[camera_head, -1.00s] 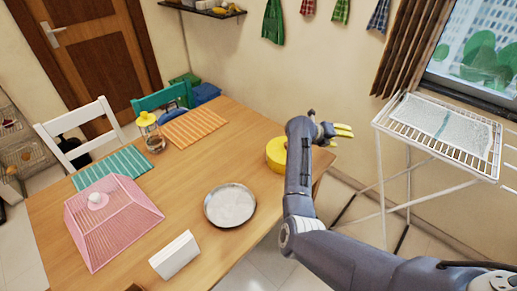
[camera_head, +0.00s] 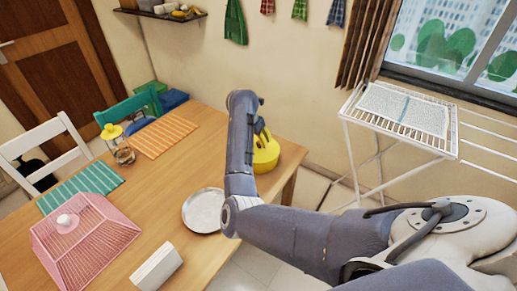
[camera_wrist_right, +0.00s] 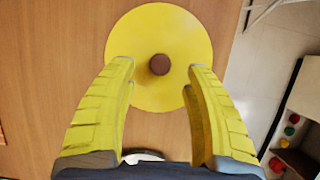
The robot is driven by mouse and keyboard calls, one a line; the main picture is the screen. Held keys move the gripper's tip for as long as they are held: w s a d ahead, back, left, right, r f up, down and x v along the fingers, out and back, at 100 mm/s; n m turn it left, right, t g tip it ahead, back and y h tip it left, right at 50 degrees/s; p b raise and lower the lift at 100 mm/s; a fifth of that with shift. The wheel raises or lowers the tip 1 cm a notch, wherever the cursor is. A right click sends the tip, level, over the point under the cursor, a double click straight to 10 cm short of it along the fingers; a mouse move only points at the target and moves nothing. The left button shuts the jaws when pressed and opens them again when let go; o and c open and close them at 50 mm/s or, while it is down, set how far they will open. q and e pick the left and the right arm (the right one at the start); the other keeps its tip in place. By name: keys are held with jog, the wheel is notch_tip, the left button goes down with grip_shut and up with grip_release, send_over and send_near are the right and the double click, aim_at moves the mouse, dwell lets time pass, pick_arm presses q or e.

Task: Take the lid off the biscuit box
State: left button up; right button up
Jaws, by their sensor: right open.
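The biscuit box appears to be the round yellow container (camera_head: 267,156) near the right edge of the wooden table. In the right wrist view its flat yellow lid (camera_wrist_right: 160,30) has a brown round knob (camera_wrist_right: 159,64) at its middle, and the lid sits on the box. My right gripper (camera_head: 262,132) is over the box, partly hidden behind my own arm. In the wrist view my right gripper (camera_wrist_right: 159,72) is open, with one yellow finger on each side of the knob and apart from it. My left gripper is not in view.
A metal plate (camera_head: 203,210), a white block (camera_head: 156,267), a pink mesh cover (camera_head: 85,240) and a glass jar (camera_head: 123,156) are on the table. A white drying rack (camera_head: 352,108) stands at the right. The table's middle is clear.

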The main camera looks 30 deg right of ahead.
aim_at(259, 142)
jog(key=shift+x, duration=2.3)
grip_shut()
